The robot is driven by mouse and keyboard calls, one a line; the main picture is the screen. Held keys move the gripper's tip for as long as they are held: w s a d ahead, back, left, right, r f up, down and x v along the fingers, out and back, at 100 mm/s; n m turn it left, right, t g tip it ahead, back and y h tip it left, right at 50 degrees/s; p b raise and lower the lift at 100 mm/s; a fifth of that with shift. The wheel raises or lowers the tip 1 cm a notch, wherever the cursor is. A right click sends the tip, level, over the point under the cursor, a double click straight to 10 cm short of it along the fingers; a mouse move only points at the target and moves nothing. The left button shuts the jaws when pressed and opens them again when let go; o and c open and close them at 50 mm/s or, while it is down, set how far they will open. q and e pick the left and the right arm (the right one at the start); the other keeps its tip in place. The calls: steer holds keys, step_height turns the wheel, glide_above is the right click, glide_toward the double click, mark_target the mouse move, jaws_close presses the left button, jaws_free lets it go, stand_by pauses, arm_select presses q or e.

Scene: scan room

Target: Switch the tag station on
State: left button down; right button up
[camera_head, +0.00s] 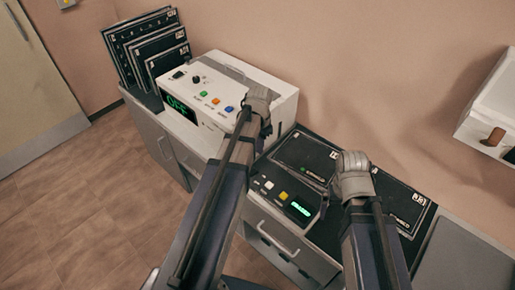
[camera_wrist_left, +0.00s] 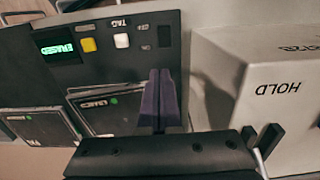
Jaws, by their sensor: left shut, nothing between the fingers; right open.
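A black panel with a TAG label, lit green display and yellow and white buttons shows in the head view (camera_head: 283,196) and the left wrist view (camera_wrist_left: 140,55). Its display reads ERASED. A small dark switch (camera_wrist_left: 165,36) sits at its end; I cannot tell its setting. My right gripper (camera_head: 352,175) is open, over dark plates.
A white wall box (camera_head: 490,110) with a brown handle hangs at right. A bare grey counter (camera_head: 465,255) lies at lower right.

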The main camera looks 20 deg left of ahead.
arm_select(q)
steer(key=r+p, duration=0.1)
steer(key=r, duration=0.1)
steer(key=r+p, duration=0.1)
steer(key=shift+w+d+r+p, duration=0.1)
steer(key=shift+w+r+p, duration=0.2)
steer(key=shift+r+p, duration=0.1)
steer(key=s+d+y, duration=0.1)
steer(key=s+d, duration=1.4)
steer(key=d, duration=0.4)
steer(key=shift+s, duration=0.3)
